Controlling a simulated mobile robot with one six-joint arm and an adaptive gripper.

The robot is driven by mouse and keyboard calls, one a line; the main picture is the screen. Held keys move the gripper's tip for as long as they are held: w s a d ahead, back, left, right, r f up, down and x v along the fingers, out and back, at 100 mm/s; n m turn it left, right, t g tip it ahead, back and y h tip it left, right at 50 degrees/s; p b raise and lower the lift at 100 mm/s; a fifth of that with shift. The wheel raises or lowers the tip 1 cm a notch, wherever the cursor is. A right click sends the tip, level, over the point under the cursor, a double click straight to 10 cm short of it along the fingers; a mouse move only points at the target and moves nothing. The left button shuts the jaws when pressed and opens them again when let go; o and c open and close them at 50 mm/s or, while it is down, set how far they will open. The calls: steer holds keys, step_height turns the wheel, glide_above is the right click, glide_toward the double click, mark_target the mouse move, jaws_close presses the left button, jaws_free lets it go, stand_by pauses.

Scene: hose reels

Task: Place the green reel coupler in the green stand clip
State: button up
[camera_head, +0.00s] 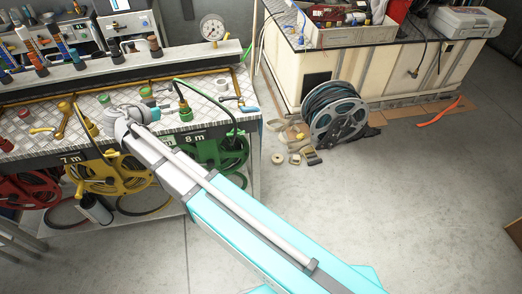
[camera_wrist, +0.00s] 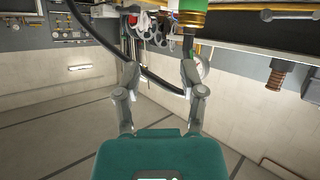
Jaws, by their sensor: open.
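A green piece (camera_head: 185,113) stands on the metal bench top near its front edge, to the right of my gripper; it looks like the green coupler, but is small. Another small green part (camera_head: 146,92) lies further back; I cannot tell which is the stand clip. In the wrist view, a green and brass fitting (camera_wrist: 191,12) is at the top edge, partly cut off, with a dark hose (camera_wrist: 188,45) below it. My gripper (camera_wrist: 159,92) is open, its fingers apart and nothing held between them.
Red (camera_head: 28,190), yellow (camera_head: 115,172) and green (camera_head: 222,152) hose reels sit under the bench. A dark hose arches over the bench's right end. A brass bar (camera_head: 62,122) and other fittings lie on top. A large reel (camera_head: 335,112) stands on the open floor.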

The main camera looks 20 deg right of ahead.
steer(key=s+d+f+n+g+y, duration=0.3)
steer(key=s+d, duration=0.3)
steer(key=d, duration=0.3)
steer(key=s+d+f+n+g+y, duration=0.2)
steer(key=s+d, duration=0.4)
steer(key=d, duration=0.3)
steer(key=s+d+f+n+g+y, duration=0.3)
steer(key=s+d+f+y, duration=0.2)
steer(key=d, duration=0.4)
steer(key=shift+s+d+f+n+g, duration=0.3)
steer(key=shift+s+d+f, duration=0.15)
steer(key=shift+f, duration=0.15)
steer(key=shift+o, duration=0.4)
